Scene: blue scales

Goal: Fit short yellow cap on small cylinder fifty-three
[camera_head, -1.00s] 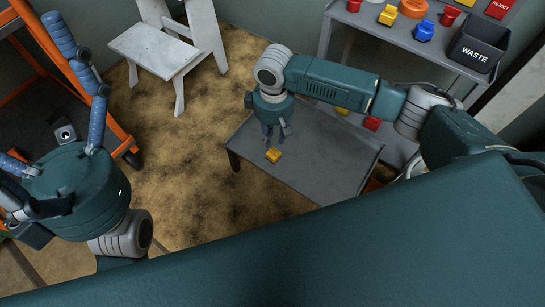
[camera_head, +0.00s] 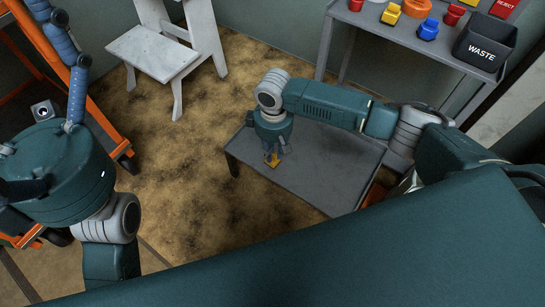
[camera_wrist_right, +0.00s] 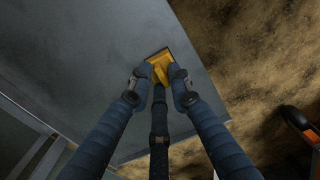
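A small yellow piece (camera_head: 272,160) with a square base is on the grey low table (camera_head: 325,180), near its left edge. It also shows in the right wrist view (camera_wrist_right: 160,60). My right gripper (camera_head: 271,154) points down over it, its blue fingers around its raised middle; whether they press on it is unclear. Fingertips also show in the right wrist view (camera_wrist_right: 160,76). My left gripper (camera_head: 76,95) is at the left, a blue finger raised; its fingertips are out of view. No cylinder numbered fifty-three can be made out.
A grey shelf (camera_head: 375,28) at the back right holds red, yellow, blue and orange pieces and a black WASTE bin (camera_head: 484,47). A white step stool (camera_head: 150,50) stands at the back. An orange cart (camera_head: 105,120) is at the left. The right part of the low table is bare.

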